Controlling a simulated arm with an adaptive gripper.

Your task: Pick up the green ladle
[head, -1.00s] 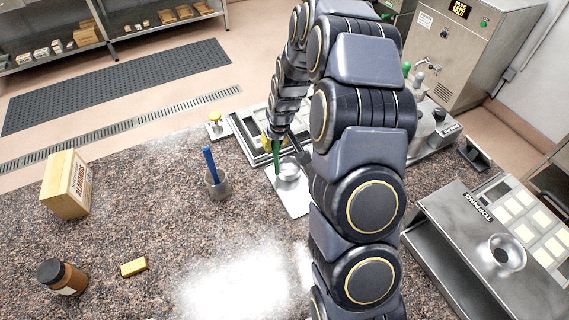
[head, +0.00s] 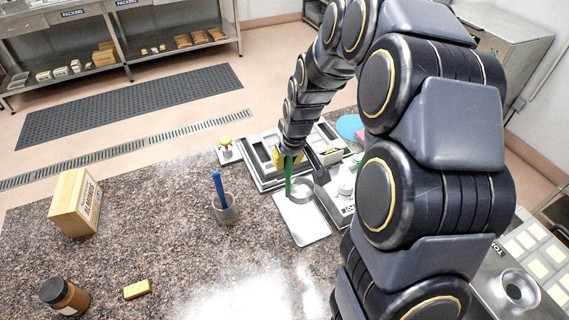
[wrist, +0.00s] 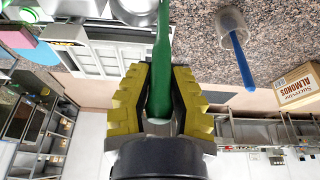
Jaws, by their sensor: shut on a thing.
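The green ladle (head: 289,175) hangs from my gripper (head: 288,158), with its handle upright. In the wrist view the green handle (wrist: 160,72) runs between the two yellow-and-black fingers of my gripper (wrist: 160,95), which are shut on it. The ladle's metal bowl (head: 301,187) is at the lower end, over or on a bright metal tray (head: 303,222); I cannot tell whether it touches.
A cup (head: 225,210) with a blue-handled tool stands to the left. An almonds box (head: 76,203), a brown jar (head: 64,296) and a yellow bar (head: 137,289) are on the speckled counter. A mould tray (head: 262,177) lies behind. The counter's middle is clear.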

